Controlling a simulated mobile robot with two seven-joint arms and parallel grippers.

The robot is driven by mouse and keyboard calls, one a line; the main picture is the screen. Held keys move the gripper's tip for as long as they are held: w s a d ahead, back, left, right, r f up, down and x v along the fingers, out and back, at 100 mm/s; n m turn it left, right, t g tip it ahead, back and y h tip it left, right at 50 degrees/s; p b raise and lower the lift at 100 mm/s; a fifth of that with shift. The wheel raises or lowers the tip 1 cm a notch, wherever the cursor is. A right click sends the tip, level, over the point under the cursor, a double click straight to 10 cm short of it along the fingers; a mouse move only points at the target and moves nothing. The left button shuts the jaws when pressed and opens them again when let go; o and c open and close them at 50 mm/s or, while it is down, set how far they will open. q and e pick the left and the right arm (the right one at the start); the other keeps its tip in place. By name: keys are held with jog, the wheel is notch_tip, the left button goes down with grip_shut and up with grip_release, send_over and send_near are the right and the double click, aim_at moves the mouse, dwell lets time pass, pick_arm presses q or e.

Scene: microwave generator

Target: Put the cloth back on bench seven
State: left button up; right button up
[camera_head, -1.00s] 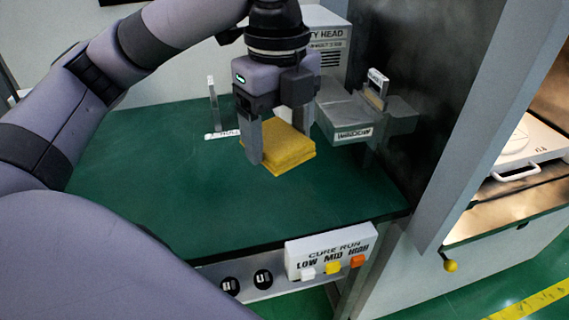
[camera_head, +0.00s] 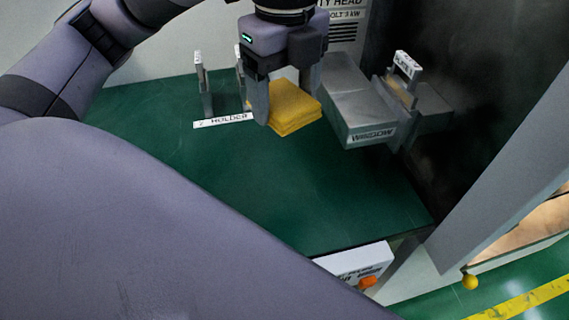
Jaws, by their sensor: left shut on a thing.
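A folded yellow cloth (camera_head: 294,108) is held between the fingers of my left gripper (camera_head: 288,100). The gripper points down and is shut on the cloth. The cloth is over the back part of the green bench top (camera_head: 300,185); whether it touches the top I cannot tell. No label reading bench seven is legible. My right gripper is out of the picture.
A holder (camera_head: 205,90) with a white label strip (camera_head: 222,120) stands left of the cloth. A grey metal block marked WINDOW (camera_head: 365,115) stands close on the right. A control box (camera_head: 358,262) sits at the front edge. The bench's middle is clear.

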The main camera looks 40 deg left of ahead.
pick_arm(q)
jog(key=b, duration=0.2)
send_near(285, 188)
jog(key=shift+a+f+b, duration=0.1)
jog(key=shift+f+b, duration=0.35)
jog(key=shift+f, duration=1.1)
notch_tip(285, 188, down, 3)
jog(key=shift+f+b, duration=0.2)
jog(key=shift+b, duration=0.3)
jog(key=o, duration=0.8)
jog(key=shift+f, duration=0.15)
jog(key=shift+o, duration=1.1)
